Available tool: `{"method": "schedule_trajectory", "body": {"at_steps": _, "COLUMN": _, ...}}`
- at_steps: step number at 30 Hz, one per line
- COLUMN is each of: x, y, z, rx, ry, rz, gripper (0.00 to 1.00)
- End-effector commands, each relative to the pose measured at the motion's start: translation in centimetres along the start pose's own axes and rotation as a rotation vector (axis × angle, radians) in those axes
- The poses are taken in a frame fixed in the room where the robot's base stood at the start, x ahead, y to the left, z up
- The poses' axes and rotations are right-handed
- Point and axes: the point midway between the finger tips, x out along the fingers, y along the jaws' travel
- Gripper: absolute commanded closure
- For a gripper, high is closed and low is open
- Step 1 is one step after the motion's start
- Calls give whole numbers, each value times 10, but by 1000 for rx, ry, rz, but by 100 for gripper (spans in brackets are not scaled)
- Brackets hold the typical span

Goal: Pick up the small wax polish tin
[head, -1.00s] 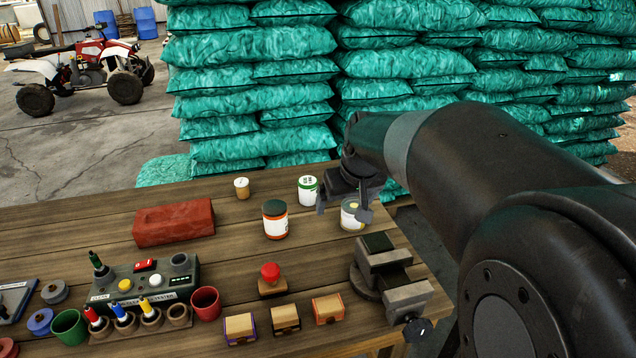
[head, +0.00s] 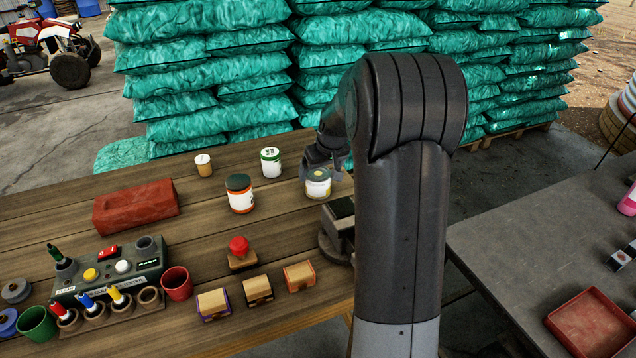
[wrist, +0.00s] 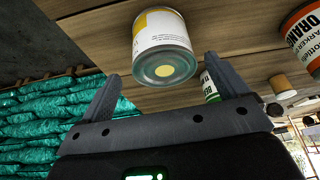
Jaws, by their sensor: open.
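A small white tin with a yellow-banded label and grey lid (head: 318,183) stands upright near the right side of the wooden bench. I cannot read "wax polish" on any tin. My gripper (head: 327,163) is just behind this tin in the head view, partly hidden by my arm. In the wrist view my gripper (wrist: 160,72) is open and empty, its two fingers reaching toward either side of the tin. I cannot tell whether they touch it.
A green-labelled tin (head: 271,162), an orange-labelled tin (head: 240,196) and a small tan pot (head: 203,166) stand to the left. A vise (head: 335,232) is just in front, partly behind my arm. Teal sacks (head: 215,75) are stacked behind the bench.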

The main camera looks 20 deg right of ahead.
Motion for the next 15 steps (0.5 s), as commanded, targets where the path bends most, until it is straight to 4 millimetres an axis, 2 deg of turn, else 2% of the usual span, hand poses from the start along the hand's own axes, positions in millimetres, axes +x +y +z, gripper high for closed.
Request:
{"method": "schedule_trajectory", "body": {"at_steps": 7, "x": 16, "y": -2, "z": 2, "rx": 0, "ry": -1, "rz": -1, "gripper": 8}}
{"method": "schedule_trajectory", "body": {"at_steps": 15, "x": 54, "y": -6, "z": 5, "rx": -1, "ry": -1, "rz": -1, "gripper": 8}}
